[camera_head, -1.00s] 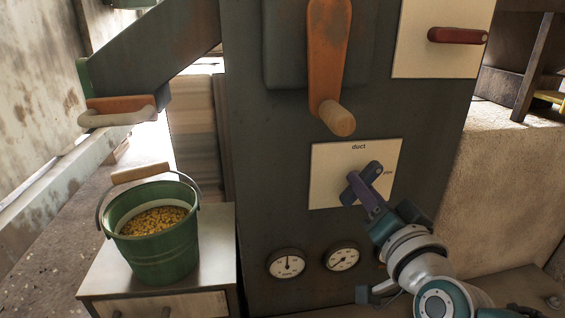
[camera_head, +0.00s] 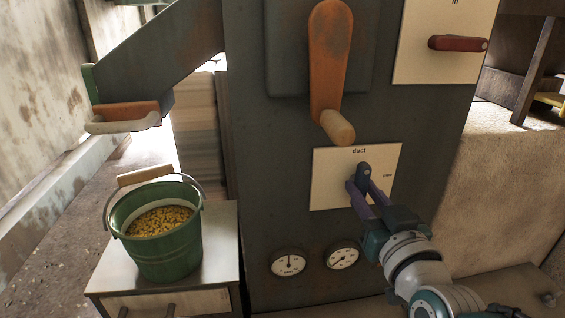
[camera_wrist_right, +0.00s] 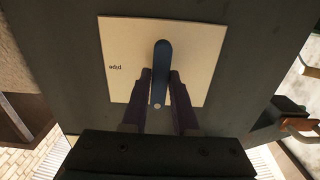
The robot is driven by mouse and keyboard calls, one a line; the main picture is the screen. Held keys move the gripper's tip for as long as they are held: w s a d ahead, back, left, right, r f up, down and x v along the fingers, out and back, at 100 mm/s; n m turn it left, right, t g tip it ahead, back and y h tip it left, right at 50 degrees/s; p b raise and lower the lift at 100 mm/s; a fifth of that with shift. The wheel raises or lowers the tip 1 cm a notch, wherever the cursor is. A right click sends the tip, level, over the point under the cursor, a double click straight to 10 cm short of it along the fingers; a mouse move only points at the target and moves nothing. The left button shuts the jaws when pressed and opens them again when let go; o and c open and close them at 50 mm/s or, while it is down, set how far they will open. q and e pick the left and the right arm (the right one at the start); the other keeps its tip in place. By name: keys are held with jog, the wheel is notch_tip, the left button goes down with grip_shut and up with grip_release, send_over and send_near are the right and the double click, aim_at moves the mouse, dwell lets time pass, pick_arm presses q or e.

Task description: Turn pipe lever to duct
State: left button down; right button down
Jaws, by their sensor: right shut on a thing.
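The dark blue pipe lever (camera_head: 363,172) sits on a cream plate (camera_head: 327,196) on the machine's grey front. It stands almost upright, its upper end just under the word "duct"; the word "pipe" is at the plate's right. My right gripper (camera_head: 361,184) comes from the lower right and is shut on the lever, one purple finger on each side. In the right wrist view the lever (camera_wrist_right: 161,56) lies between the two fingers (camera_wrist_right: 162,78), and the "pipe" print appears upside down. My left gripper is not in view.
An orange crank (camera_head: 329,60) with a wooden grip hangs above the plate. A red lever (camera_head: 457,44) is at the upper right. Two gauges (camera_head: 288,262) are below. A green bucket of grain (camera_head: 165,252) stands on a small cabinet at the left.

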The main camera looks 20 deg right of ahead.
dwell(0.4)
jog(key=c, duration=0.7)
grip_release()
jog(key=p+v, duration=0.3)
jog(key=v, duration=0.7)
jog(key=shift+d, duration=0.1)
